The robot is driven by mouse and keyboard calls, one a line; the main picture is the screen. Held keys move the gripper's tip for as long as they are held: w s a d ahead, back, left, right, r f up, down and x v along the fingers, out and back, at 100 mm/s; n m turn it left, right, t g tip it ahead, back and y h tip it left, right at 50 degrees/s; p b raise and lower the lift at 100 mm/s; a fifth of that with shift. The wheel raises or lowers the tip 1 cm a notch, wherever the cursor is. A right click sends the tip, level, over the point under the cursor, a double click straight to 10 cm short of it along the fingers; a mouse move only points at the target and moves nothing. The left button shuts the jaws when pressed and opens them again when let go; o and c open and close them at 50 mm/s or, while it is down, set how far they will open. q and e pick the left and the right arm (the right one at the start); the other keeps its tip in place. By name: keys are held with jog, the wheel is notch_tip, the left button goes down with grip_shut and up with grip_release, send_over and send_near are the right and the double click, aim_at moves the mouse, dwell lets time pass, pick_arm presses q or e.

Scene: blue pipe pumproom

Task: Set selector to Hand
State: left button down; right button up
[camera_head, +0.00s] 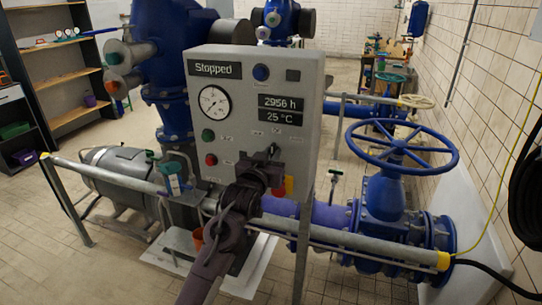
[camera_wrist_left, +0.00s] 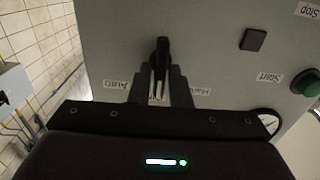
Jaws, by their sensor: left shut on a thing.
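The grey control panel (camera_head: 300,150) stands in the middle of the head view. The selector (camera_wrist_left: 162,52) is a black knob handle on its lower face. In the left wrist view, which shows the panel upside down, the handle stands upright between the Auto label (camera_wrist_left: 117,84) on the left and the Hand label (camera_wrist_left: 200,91) on the right, roughly in line with the middle mark. My left gripper (camera_wrist_left: 160,78) is shut on the handle, one finger on each side. In the head view my left gripper (camera_head: 268,165) covers most of the selector. My right gripper is out of view.
The panel reads "Stopped" and carries a gauge (camera_head: 214,102), a green button (camera_head: 208,135) and a red button (camera_head: 211,160). A grey railing (camera_head: 350,241) crosses in front of the panel. A blue handwheel valve (camera_head: 398,150) stands at the right.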

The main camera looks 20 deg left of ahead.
pick_arm(q)
jog(key=shift+n, duration=0.3)
jog(key=n, duration=0.3)
jog(key=shift+a+n, duration=0.1)
jog(key=shift+n, duration=0.2)
jog(key=shift+a+n+p, duration=0.1)
jog(key=shift+n+p, duration=0.25)
jog(key=shift+n, duration=1.55)
jog(key=c, duration=1.5)
grip_release()
jog(key=shift+f, duration=0.1)
